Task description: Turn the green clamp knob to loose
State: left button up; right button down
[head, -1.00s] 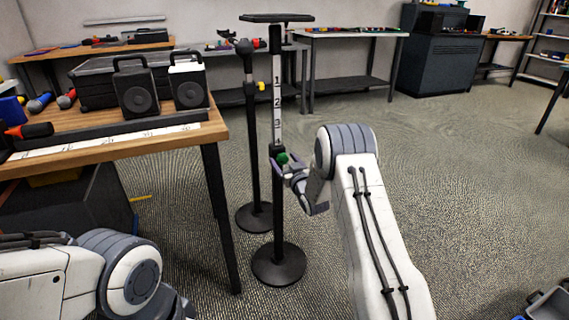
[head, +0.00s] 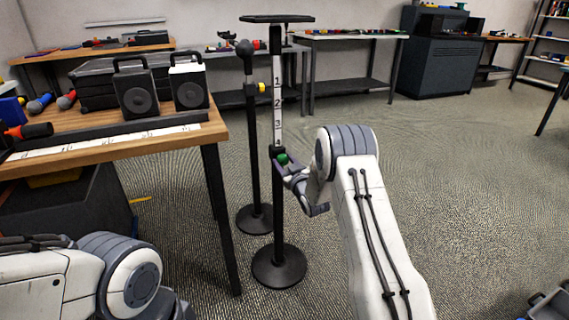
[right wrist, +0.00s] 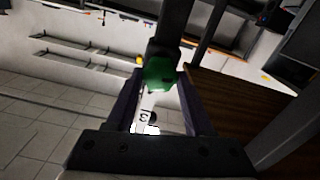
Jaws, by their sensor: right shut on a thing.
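The green clamp knob (head: 282,159) is on the collar of the front black stand (head: 278,215).
A second black stand (head: 254,180) with a yellow knob (head: 262,87) stands close behind. A wooden table (head: 120,147) with two speakers (head: 137,92) is to the left. A flat black plate (head: 277,18) tops the front stand. Open floor lies to the right.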

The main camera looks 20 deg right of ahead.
jog(key=shift+c, duration=1.4)
grip_release()
jog(key=s+p, duration=0.2)
jog(key=s, duration=0.8)
jog(key=shift+s+d, duration=0.15)
jog(key=shift+s, duration=0.1)
